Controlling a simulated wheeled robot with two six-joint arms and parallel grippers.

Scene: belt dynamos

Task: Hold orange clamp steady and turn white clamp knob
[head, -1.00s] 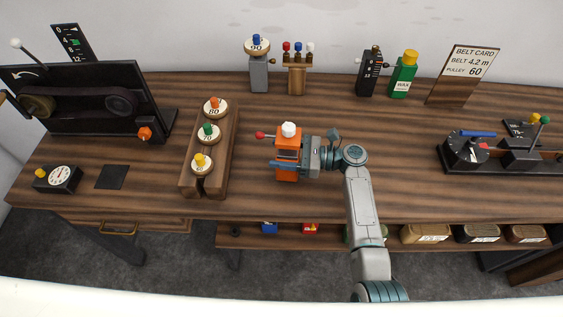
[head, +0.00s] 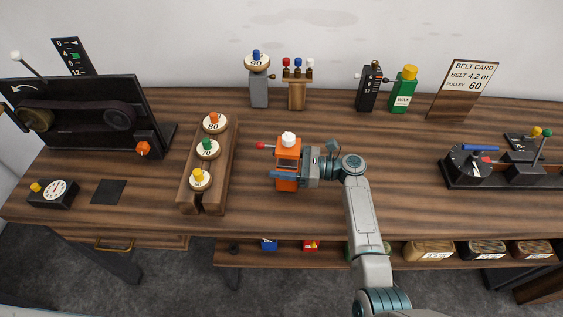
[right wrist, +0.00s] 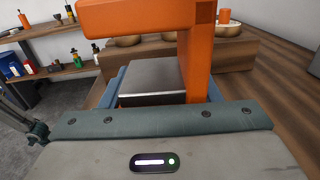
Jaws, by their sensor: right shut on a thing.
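The orange clamp (head: 287,151) stands upright on the wooden bench, right of the pulley rack. Its white knob (head: 288,139) sits on top, and a red-tipped lever (head: 262,146) sticks out to its left. My right gripper (head: 286,174) is shut on the orange clamp, coming from its right side, low on the body. In the right wrist view the clamp's orange frame (right wrist: 198,60) rises close in front of my gripper. The white knob is not visible there. My left gripper is not in view.
A wooden rack (head: 223,176) with several numbered pulleys stands left of the clamp. A black belt machine (head: 80,110) is at far left. A black dial device (head: 470,165) is at right.

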